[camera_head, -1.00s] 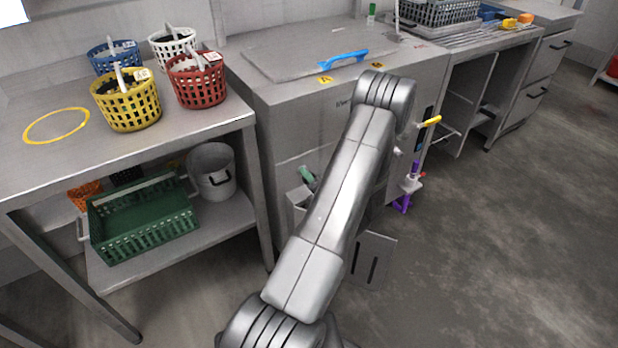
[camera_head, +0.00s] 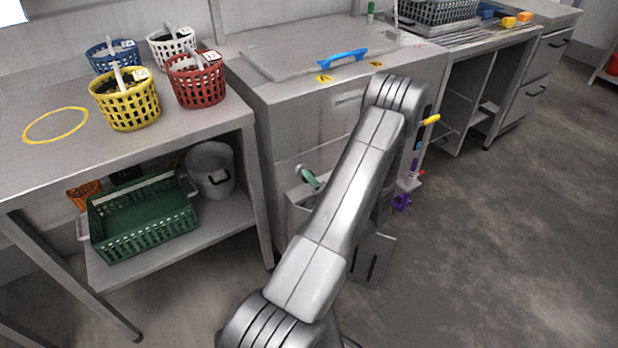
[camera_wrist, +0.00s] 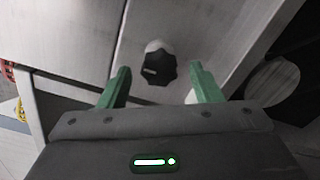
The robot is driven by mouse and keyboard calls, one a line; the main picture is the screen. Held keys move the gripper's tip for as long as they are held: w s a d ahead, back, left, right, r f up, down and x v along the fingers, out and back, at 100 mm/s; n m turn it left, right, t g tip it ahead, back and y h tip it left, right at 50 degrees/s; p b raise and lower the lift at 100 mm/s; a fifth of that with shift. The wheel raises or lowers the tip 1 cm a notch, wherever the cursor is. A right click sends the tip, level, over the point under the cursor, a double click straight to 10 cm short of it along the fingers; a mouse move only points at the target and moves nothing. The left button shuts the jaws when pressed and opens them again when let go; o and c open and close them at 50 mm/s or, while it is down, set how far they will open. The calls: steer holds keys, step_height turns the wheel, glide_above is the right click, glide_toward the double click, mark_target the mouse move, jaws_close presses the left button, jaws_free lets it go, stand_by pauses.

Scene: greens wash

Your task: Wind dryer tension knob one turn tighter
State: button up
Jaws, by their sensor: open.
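In the wrist view a black lobed knob (camera_wrist: 158,68) with a pale mark on its face sits on the grey front panel. I take it to be the dryer tension knob. My gripper (camera_wrist: 161,84) has green fingers, open and empty. The knob lies between and slightly beyond the fingertips, with a gap on each side and no contact visible.
Colored baskets (camera_head: 126,104) stand on the left table. The floor at right is clear.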

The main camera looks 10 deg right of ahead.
steer(key=p+v, duration=0.1)
steer(key=v, duration=1)
steer(key=b+x, duration=0.1)
steer(key=x, duration=1.3)
steer(key=shift+b, duration=0.3)
steer(key=shift+s, duration=0.1)
